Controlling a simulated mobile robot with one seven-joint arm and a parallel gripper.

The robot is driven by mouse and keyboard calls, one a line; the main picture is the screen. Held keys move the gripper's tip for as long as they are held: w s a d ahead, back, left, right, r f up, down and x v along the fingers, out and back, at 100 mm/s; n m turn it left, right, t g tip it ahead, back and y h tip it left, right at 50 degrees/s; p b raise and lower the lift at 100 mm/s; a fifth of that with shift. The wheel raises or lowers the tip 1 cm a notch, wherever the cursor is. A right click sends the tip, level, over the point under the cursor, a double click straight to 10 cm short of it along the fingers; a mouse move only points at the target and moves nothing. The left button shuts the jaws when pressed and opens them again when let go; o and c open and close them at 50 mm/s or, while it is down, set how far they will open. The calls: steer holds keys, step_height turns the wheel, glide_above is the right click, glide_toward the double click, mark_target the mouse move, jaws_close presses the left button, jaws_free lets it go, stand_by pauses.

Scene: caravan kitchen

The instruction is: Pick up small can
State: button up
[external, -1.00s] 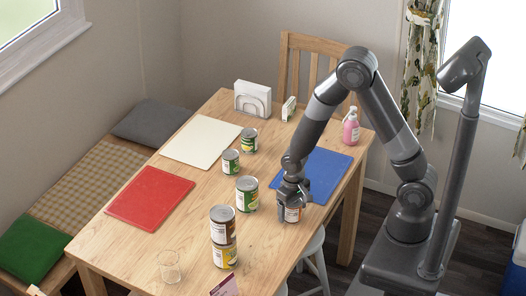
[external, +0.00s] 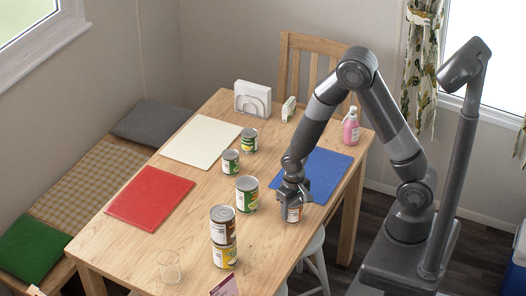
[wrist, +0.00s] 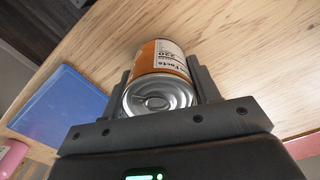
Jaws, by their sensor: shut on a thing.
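My gripper (external: 292,205) is at the table's near right edge, pointing down. It is shut on a small can (external: 293,214) with an orange and white label. In the wrist view the small can (wrist: 160,76) sits between the two fingers, its silver lid facing the camera. In the external view the fingers hide part of the can. I cannot tell whether its base touches the table.
A green-labelled can (external: 247,194) stands left of my gripper. Two stacked cans (external: 224,237) stand nearer the front, and two small green cans (external: 231,162) farther back. A blue mat (external: 318,175) lies behind my gripper. A glass (external: 170,266) stands front left.

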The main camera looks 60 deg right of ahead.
steer(key=shift+r, duration=0.15)
steer(key=shift+r, duration=0.55)
steer(key=r, duration=0.1)
steer(key=d+r, duration=0.1)
steer(key=r, duration=0.1)
steer(key=shift+s+r, duration=0.2)
steer(key=shift+r, duration=0.05)
steer(key=s+d+r, duration=0.4)
steer(key=d+r, duration=0.2)
steer(key=d, duration=0.3)
steer(key=w+d+r+m, duration=0.2)
steer(key=w+d+m, duration=0.2)
steer(key=w+d, duration=1.2)
steer(key=w+d+f+m, duration=0.15)
steer(key=w+d, duration=0.25)
steer(key=d, duration=0.6)
steer(key=w+d+f+m, duration=0.1)
steer(key=w+d+m, duration=0.3)
steer(key=d, duration=0.6)
steer(key=shift+n, duration=0.45)
steer(key=w+a+f, duration=0.2)
steer(key=w, duration=0.1)
steer(key=w+a+f, duration=0.1)
steer(key=w+f, duration=0.1)
steer(key=w, duration=0.1)
steer(key=w+a+f, duration=0.2)
steer(key=w, duration=0.2)
steer(key=shift+w+a, duration=0.1)
steer(key=shift+a, duration=0.2)
steer(key=shift+f, duration=2)
